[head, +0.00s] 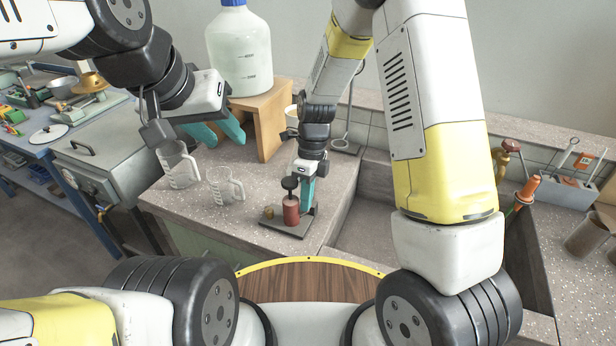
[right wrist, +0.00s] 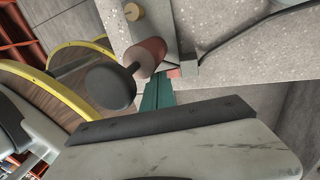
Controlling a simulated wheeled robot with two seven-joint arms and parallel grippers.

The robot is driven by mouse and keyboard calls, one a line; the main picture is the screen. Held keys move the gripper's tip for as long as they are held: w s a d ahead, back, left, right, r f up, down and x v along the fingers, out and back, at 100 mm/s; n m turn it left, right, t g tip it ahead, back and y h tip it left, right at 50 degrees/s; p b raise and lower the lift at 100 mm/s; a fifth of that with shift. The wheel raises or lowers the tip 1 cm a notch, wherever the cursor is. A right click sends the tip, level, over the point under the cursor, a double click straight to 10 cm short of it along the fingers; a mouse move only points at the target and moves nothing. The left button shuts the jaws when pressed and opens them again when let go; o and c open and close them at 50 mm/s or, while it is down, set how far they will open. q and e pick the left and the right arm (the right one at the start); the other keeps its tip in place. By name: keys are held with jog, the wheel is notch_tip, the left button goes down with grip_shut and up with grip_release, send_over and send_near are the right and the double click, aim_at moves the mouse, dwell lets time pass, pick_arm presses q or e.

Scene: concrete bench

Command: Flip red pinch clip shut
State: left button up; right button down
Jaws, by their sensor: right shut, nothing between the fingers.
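A small red piece (right wrist: 174,73), possibly the pinch clip, shows beside my right fingertips in the right wrist view; its shape is mostly hidden, so I cannot tell whether it is open or shut. A dull red cylinder with a black knob (head: 291,208) stands upright on a dark plate (head: 273,221); it also shows in the right wrist view (right wrist: 149,54). My right gripper (head: 306,196) points down just behind the cylinder, its teal fingers (right wrist: 157,93) shut and empty. My left gripper (head: 228,140) hangs above the bench at left, its teal fingers apart and empty.
Two clear beakers (head: 178,165) (head: 225,186) stand below my left gripper. A large bottle (head: 240,50) stands on a wooden stand (head: 268,120) behind. A small brass knob (head: 268,212) sits beside the red cylinder. A sink basin (head: 375,225) opens to the right.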

jog(key=shift+s+f+t, duration=0.1)
jog(key=shift+t, duration=0.3)
jog(key=shift+w+d+r, duration=0.15)
jog(key=shift+w, duration=0.25)
jog(key=shift+w+d+r, duration=0.1)
jog(key=shift+w+d, duration=0.05)
jog(key=shift+w, duration=0.2)
